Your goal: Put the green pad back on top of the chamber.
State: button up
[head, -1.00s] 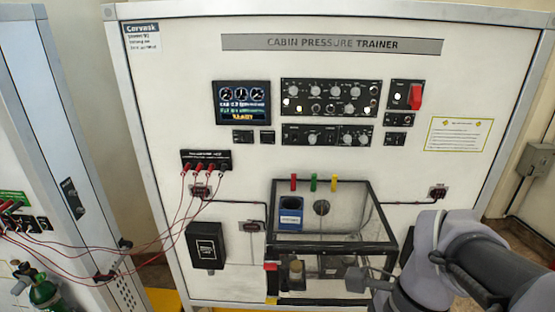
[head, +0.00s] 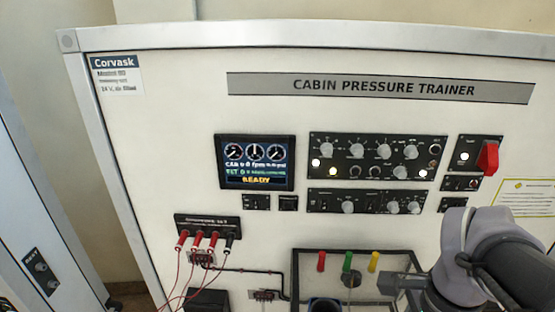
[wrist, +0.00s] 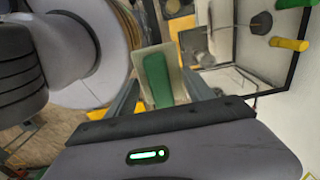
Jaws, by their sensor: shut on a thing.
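My gripper (wrist: 159,76) is shut on the green pad (wrist: 156,80), which shows as a green strip against a pale beige piece between the two fingers. The chamber (head: 296,278) is a clear box with a dark frame, on the lower front of the trainer panel; only its upper part shows in the head view. In the wrist view the chamber's dark frame (wrist: 291,76) is to the right of the held pad, apart from it. In the head view the fingertips and the pad are hidden or below the picture.
Red leads (head: 183,265) hang from a socket block (head: 207,225) at left. A red switch (head: 488,157) sticks out at upper right.

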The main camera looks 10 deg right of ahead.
jog(key=w+d, duration=0.1)
jog(key=w, duration=0.1)
jog(key=w+d, duration=0.2)
jog(key=w, duration=0.1)
jog(key=w+d+p, duration=0.1)
jog(key=w, duration=0.1)
jog(key=shift+w+d+f, duration=0.25)
jog(key=shift+f, duration=0.15)
notch_tip(320, 180, down, 3)
jog(key=shift+s+f, duration=0.1)
jog(key=shift+s, duration=0.05)
jog(key=shift+w+f, duration=0.25)
jog(key=shift+s, duration=0.15)
jog(key=o, duration=1.2)
jog(key=shift+f, duration=0.1)
